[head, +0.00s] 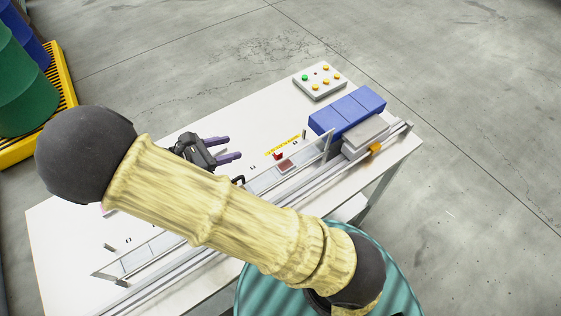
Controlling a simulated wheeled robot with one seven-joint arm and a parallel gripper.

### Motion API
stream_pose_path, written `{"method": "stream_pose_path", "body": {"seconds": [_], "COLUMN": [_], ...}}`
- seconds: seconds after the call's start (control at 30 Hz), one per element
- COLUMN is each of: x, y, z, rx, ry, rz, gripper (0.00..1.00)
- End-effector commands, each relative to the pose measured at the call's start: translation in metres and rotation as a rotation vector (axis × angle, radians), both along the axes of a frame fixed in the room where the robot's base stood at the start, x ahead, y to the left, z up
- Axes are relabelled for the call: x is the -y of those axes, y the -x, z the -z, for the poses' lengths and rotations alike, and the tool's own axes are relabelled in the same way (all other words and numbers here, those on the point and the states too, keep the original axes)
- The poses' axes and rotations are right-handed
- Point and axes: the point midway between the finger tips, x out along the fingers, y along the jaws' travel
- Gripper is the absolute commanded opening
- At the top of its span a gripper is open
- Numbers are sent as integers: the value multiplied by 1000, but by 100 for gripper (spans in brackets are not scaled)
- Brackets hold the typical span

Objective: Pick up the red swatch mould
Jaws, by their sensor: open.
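A small flat dull-red square, which looks like the red swatch mould (286,165), lies in the long pale channel on the white table. A small bright red piece (278,156) sits just behind it; its exact form is too small to tell. My gripper (234,147) is open and empty, with two purple fingers pointing right. It appears to the left of the red square, with a clear gap between. Its height above the table is hard to tell. My arm hides the middle part of the channel.
The white table (70,250) carries a long rail and channel (262,180) with thin upright plates. A blue block (348,110) and a grey block (365,133) stand at the right end. A button box (320,80) is behind. Green and blue drums (25,85) stand at left.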

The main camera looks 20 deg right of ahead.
Motion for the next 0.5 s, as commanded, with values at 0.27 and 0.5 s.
{"method": "stream_pose_path", "body": {"seconds": [0.27, 0.5], "x": [-3, -1], "y": [1, 1], "z": [55, 92], "rx": [-1, 0], "ry": [-1, -2], "rz": [-7, -2], "gripper": [45, 45]}}
